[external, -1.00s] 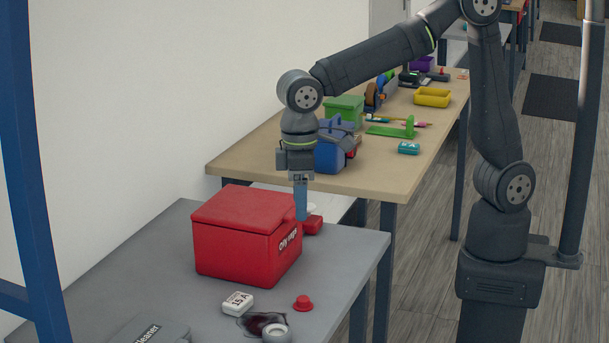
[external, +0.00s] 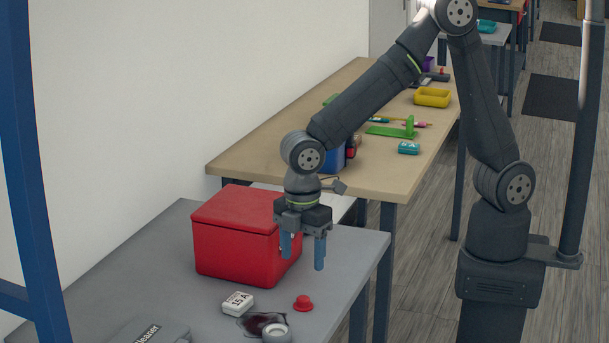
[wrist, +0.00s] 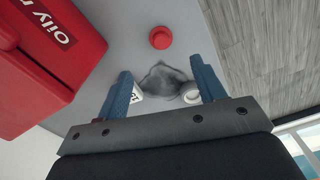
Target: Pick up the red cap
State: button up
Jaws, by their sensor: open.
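The small red cap (external: 303,302) lies on the grey table, right of the white box marked "15 A". It also shows in the wrist view (wrist: 161,37), near the top middle, beyond my fingertips. My gripper (external: 303,254) is open and empty, with its two blue fingers pointing down. It hangs above the table beside the red bin, and in the external view it is above the cap in the picture. In the wrist view my fingers (wrist: 160,82) stand wide apart and the cap lies past the gap between them.
The red "oily rags" bin (external: 236,245) stands close left of my gripper. The table's right edge is close to the cap.

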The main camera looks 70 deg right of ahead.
aim_at(303, 297)
notch_tip(303, 297, down, 10)
jog(key=shift+a+r, duration=0.1)
dwell(0.4)
jog(key=shift+c, duration=0.4)
jog(key=c, duration=1)
